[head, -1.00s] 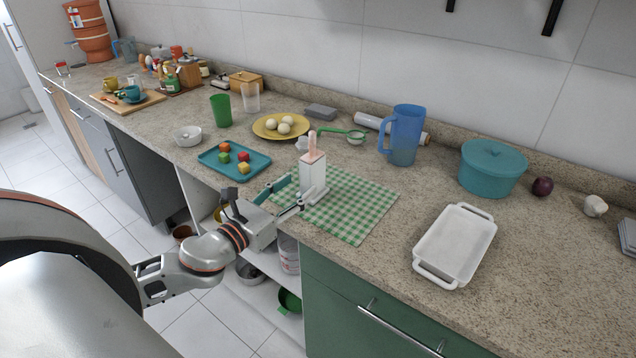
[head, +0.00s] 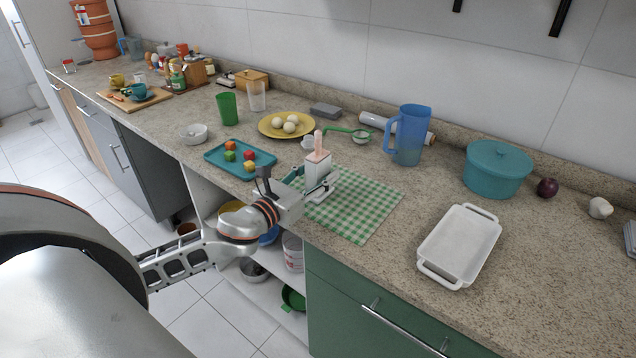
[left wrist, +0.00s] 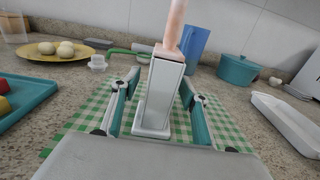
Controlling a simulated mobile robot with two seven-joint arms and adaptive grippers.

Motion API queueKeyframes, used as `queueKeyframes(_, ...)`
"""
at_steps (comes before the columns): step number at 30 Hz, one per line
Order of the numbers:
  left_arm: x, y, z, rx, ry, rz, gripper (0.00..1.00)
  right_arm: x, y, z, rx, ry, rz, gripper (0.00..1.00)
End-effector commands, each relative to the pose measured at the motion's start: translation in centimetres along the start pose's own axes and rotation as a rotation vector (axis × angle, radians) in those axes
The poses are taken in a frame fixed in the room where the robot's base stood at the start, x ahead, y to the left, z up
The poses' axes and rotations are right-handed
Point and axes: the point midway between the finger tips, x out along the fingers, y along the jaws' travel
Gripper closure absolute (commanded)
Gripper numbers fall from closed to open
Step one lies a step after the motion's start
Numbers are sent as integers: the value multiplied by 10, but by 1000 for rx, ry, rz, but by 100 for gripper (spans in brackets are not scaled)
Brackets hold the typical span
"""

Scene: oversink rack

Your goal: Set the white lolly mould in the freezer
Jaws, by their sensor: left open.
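The white lolly mould (head: 318,174) stands upright on the green checked cloth (head: 362,215), with a pinkish stick or lolly rising from its top. It also shows in the left wrist view (left wrist: 161,95), between the two fingers. My left gripper (head: 318,185) is open, with one finger on each side of the mould. In the left wrist view small gaps show between the fingers (left wrist: 158,112) and the mould, so it is not clamped. The freezer is not in these views. My right gripper is not in view.
A teal tray with coloured cubes (head: 215,155) lies left of the cloth. A yellow plate (head: 268,128) with white balls and a green-handled strainer (head: 361,137) are behind. A blue jug (head: 409,135), teal pot (head: 497,168) and white dish (head: 459,245) stand right. Counter between cloth and dish is clear.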

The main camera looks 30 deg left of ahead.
Motion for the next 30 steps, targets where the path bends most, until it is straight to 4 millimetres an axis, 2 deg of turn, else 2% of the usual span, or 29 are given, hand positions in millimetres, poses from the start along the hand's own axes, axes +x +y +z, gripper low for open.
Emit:
queueKeyframes(4,0,0,0,0,0,0,58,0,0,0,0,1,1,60)
queueKeyframes(6,0,0,0,0,0,0,76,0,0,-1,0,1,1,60)
queueKeyframes(9,0,0,0,0,0,0,98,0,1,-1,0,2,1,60)
queueKeyframes(22,0,0,7,2,-3,0,100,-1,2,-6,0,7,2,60)
queueKeyframes(26,0,0,20,3,-5,0,100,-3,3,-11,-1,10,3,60)
queueKeyframes(30,0,0,47,6,-7,-2,100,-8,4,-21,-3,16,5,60)
